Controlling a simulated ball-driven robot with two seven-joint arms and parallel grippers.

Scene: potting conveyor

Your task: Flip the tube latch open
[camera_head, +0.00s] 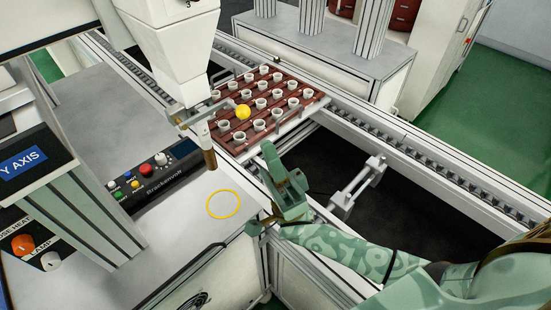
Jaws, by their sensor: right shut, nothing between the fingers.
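A white hopper (172,38) hangs at the upper centre, with a narrow tube under it. A thin grey lever (212,105) reaches right from the tube's lower end to a yellow ball knob (243,112), which shows in front of the tray of pots. I take this lever to be the tube latch; I cannot tell its state. A brown cylindrical piece (209,159) hangs at the tube's bottom. My green right gripper (268,153) is shut and empty, below and right of the knob and apart from it. My left gripper is out of view.
A brown tray (231,146) with several white pots sits on the conveyor. A control box (155,172) with coloured buttons and a yellow ring (223,204) are on the grey worktop (180,225). A grey bracket (357,186) stands right of my gripper, by the conveyor rail (430,150).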

